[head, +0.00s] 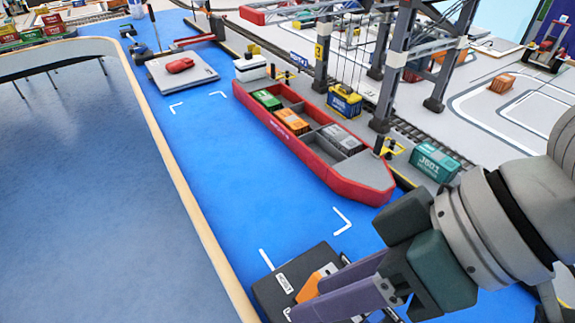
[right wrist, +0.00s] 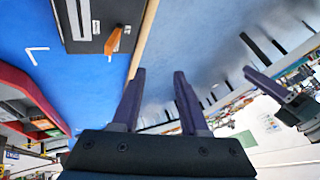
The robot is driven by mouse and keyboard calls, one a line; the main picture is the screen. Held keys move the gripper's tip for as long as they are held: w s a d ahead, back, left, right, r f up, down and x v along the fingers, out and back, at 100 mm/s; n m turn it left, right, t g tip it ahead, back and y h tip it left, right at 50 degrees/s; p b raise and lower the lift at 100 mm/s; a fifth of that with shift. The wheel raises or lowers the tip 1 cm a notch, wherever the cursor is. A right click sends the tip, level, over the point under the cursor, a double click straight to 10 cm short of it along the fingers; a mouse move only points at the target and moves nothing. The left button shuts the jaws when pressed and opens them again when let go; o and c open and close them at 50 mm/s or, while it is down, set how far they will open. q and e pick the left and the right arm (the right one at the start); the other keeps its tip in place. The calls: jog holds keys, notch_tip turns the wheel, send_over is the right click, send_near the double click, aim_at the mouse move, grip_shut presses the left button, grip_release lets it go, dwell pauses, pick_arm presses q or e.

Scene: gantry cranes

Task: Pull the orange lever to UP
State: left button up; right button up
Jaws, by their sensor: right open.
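The orange lever (head: 312,287) stands on a dark control box (head: 268,290) at the bottom of the head view. The lever also shows in the right wrist view (right wrist: 113,40), left of my fingers. My right gripper (head: 303,297) is open, with its purple fingers pointing left close to the lever. In the right wrist view the gap between its fingertips (right wrist: 160,71) is empty and the lever is outside it. Whether a finger touches the lever cannot be told. My left gripper (right wrist: 258,80) shows at the right of that view, its opening unclear.
A red ship (head: 320,178) with containers lies on the blue floor behind the box. A gantry crane (head: 322,60) with a hanging blue-yellow container (head: 344,102) stands beyond it. A teal container (head: 434,162) stands at the right. A wooden-edged counter (head: 165,150) runs along the left.

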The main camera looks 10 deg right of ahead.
aim_at(310, 293)
jog(key=w+d+f+m+b, duration=0.2)
jog(key=w+d+f+m, duration=0.15)
jog(key=d, duration=0.35)
jog(key=b+x, duration=0.1)
jog(key=x, duration=0.8)
jog(key=shift+w+a+f+b, duration=0.1)
jog(key=shift+a+f+b, duration=0.1)
jog(key=shift+f+b, duration=0.15)
pick_arm(q)
notch_tip(310, 293, down, 5)
jog(key=shift+d+r, duration=0.1)
pick_arm(e)
grip_shut()
